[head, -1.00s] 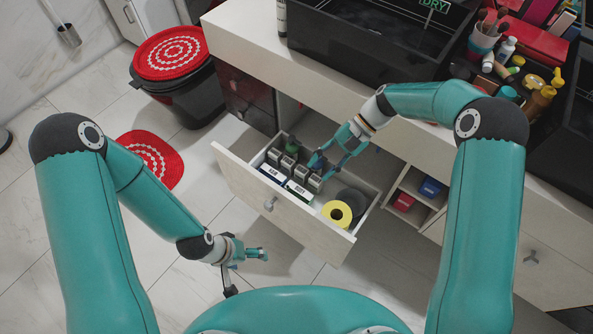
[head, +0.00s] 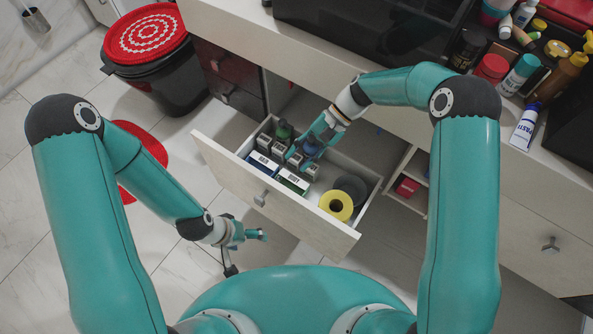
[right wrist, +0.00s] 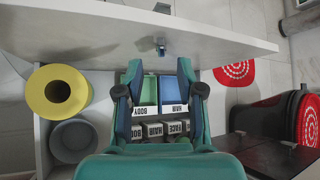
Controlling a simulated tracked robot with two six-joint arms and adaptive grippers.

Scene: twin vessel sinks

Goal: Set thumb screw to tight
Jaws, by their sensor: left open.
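I cannot pick out a thumb screw for certain in either view. My right gripper (head: 312,142) reaches into the open drawer (head: 225,165), over small labelled boxes. My left gripper (head: 258,234) is open and empty, in front of the drawer and low over the floor.
A yellow roll (head: 336,206) and a dark grey round thing (head: 351,188) lie at the drawer's right end. The drawer front has a grey knob (head: 261,199). A black bin with a red lid (head: 146,33) stands at left. Bottles crowd the counter at right.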

